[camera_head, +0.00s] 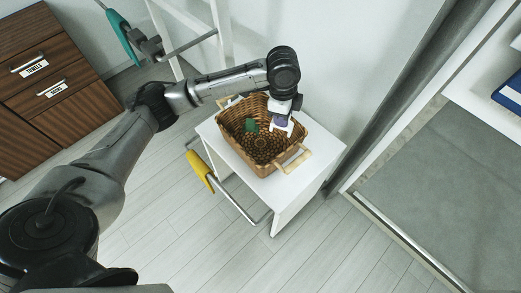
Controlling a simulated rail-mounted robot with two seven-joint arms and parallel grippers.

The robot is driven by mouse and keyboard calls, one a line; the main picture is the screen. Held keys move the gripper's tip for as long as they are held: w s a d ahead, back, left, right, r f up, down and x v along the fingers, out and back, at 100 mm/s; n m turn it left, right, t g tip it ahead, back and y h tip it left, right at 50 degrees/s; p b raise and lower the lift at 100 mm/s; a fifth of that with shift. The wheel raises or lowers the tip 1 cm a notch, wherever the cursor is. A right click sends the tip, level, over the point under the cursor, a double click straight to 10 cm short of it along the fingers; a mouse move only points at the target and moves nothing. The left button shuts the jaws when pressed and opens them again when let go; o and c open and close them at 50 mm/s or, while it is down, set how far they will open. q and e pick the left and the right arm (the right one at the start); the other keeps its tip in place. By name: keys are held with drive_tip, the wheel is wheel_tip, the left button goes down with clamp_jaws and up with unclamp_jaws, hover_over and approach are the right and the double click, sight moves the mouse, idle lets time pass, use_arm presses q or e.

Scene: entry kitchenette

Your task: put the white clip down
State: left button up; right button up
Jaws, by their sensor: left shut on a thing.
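My left gripper (283,128) points down over the wicker basket (301,145), toward its right side. It is shut on a small pale thing at its fingertips, which I take to be the white clip; it blends with the white fingers and its outline is unclear. A purple patch (281,119) shows between the fingers; I cannot tell whether it is held or lies behind. The basket stands on a small white table (325,150). A green thing (251,125) lies inside the basket. My right gripper is not in view.
The table's right corner is bare. A yellow thing (200,168) hangs on a rail at the table's left side. A teal thing (125,38) is on a bar at upper left. Brown drawers (45,85) stand at left; a blue item (510,92) lies on a shelf at right.

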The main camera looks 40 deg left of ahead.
use_arm(q)
drive_tip(key=a+f+m+b, duration=0.4)
drive_tip(key=f+m, duration=0.1)
drive_tip(key=f, duration=0.5)
drive_tip(key=shift+w+m, duration=0.2)
drive_tip(key=shift+m, duration=0.1)
wheel_tip(320, 180, down, 10)
drive_tip(key=b, duration=0.3)
drive_tip(key=shift+f, duration=0.1)
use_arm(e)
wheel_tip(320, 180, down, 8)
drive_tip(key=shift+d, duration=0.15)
use_arm(q)
drive_tip(key=o, duration=0.9)
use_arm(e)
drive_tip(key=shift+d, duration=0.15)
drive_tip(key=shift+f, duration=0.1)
